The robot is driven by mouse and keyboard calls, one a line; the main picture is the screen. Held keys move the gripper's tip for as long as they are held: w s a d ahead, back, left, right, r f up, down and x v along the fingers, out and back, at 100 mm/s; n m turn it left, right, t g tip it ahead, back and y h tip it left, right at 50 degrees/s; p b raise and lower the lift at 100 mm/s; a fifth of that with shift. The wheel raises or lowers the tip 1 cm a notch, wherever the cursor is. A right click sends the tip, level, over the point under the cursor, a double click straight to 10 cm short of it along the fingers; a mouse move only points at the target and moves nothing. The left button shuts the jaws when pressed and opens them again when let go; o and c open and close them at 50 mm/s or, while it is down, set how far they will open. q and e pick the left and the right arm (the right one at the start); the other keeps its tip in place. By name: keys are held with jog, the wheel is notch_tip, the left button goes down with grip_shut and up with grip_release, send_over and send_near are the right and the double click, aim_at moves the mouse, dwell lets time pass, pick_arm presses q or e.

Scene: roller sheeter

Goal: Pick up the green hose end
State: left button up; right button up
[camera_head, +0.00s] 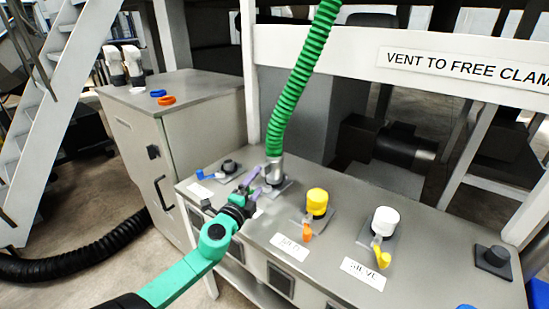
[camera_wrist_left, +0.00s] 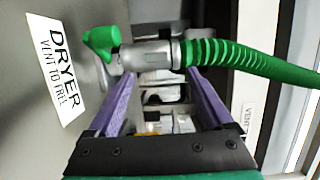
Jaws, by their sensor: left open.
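The green hose (camera_head: 300,85) hangs from above, and its metal hose end (camera_head: 274,172) sits at a port on the grey panel top. In the left wrist view the metal hose end (camera_wrist_left: 155,54) meets a fitting with a green lever (camera_wrist_left: 102,42) beside a DRYER label (camera_wrist_left: 57,70). My left gripper (camera_head: 262,181) is open, its purple fingers close to the hose end. In the left wrist view the fingertips (camera_wrist_left: 160,76) lie on either side of the hose end's cuff. Whether they touch it I cannot tell. My right gripper is in neither view.
The panel top (camera_head: 330,257) also carries a black-capped port (camera_head: 229,167) with a blue lever, a yellow cap (camera_head: 317,201) and a white cap (camera_head: 385,220). A white beam (camera_head: 345,45) crosses above. A cabinet (camera_head: 185,115) with coloured rings stands at left.

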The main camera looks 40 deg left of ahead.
aim_at(266, 171)
pick_arm(q)
jog(key=x, duration=0.6)
jog(key=shift+w+f, duration=0.3)
jog(key=shift+f, duration=0.05)
jog(key=shift+s, duration=0.1)
jog(key=shift+c, duration=0.3)
jog(key=shift+r, duration=0.2)
grip_shut()
